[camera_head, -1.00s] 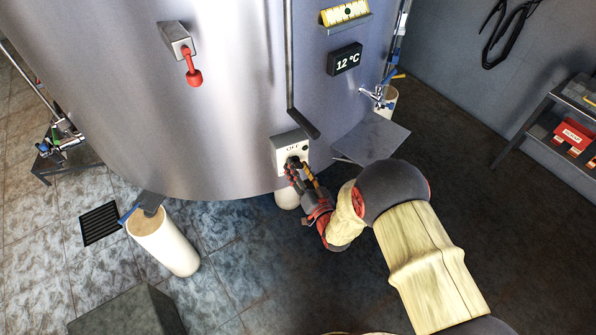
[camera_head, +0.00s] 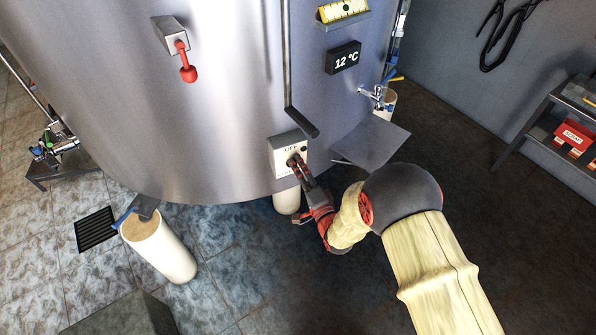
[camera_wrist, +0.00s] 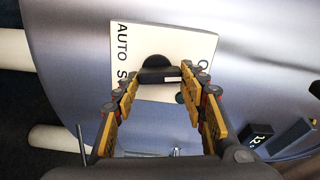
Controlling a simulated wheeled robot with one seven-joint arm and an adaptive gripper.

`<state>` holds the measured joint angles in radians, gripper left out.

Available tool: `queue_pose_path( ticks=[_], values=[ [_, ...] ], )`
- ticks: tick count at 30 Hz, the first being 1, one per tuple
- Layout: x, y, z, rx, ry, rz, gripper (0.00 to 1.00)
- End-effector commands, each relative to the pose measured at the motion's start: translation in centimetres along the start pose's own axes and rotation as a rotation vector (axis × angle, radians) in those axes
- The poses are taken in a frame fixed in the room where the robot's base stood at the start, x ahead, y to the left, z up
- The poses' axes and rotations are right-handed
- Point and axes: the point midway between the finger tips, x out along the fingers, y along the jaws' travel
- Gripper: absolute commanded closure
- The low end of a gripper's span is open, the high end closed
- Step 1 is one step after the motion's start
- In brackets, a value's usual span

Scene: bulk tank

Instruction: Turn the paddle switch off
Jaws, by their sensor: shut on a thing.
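The paddle switch is a black knob (camera_wrist: 155,66) on a white plate (camera_head: 285,144) low on the front of the steel tank. In the head view the word OFF shows at the plate's top. In the wrist view the plate is turned sideways, with AUTO readable along its left and other lettering partly hidden. My gripper (camera_wrist: 160,79) is at the plate with its fingers shut on the dark knob. In the head view my gripper (camera_head: 298,163) covers the plate's middle and lower right, so the knob's exact angle is hard to tell.
A red-knobbed lever (camera_head: 187,72) is at upper left on the tank. A dark bar handle (camera_head: 301,123) hangs just above the switch plate. A 12 °C display (camera_head: 344,58), a tap (camera_head: 376,95) and a grey shelf plate (camera_head: 372,142) are to the right.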

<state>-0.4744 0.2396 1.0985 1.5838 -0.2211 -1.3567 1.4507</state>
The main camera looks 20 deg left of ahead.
Motion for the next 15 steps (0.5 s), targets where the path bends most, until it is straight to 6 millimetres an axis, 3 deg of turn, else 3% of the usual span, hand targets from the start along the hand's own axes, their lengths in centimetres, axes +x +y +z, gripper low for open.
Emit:
queue_pose_path(
  ticks=[15],
  values=[
    [0.03, 0.09, -0.18, 0.165, 0.003, 0.000, 0.83]
  ],
)
